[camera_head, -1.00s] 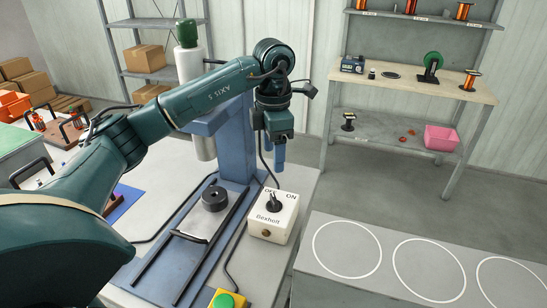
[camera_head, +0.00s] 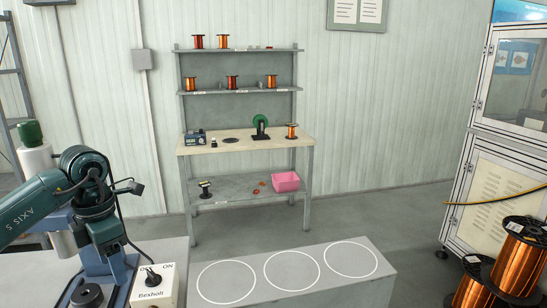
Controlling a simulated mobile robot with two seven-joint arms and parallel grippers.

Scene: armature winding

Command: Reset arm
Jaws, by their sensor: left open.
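My left arm comes in from the left, bent at the wrist, with its dark green hand hanging down. My left gripper (camera_head: 113,248) is open at the lower left, above and behind the white switch box (camera_head: 146,294). I see nothing held in it, though its fingers are small and dark against the blue press (camera_head: 58,240). The box has a black knob (camera_head: 153,276) with an ON label. A dark round part (camera_head: 87,295) sits at the bottom edge, left of the box. My right gripper is out of view.
A low grey bench (camera_head: 348,290) with three white circles stands right of the worktable, its top bare. A shelf workbench (camera_head: 225,146) with copper spools stands at the back. Large copper spools (camera_head: 519,254) and a cabinet (camera_head: 497,190) stand at right. Floor between is clear.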

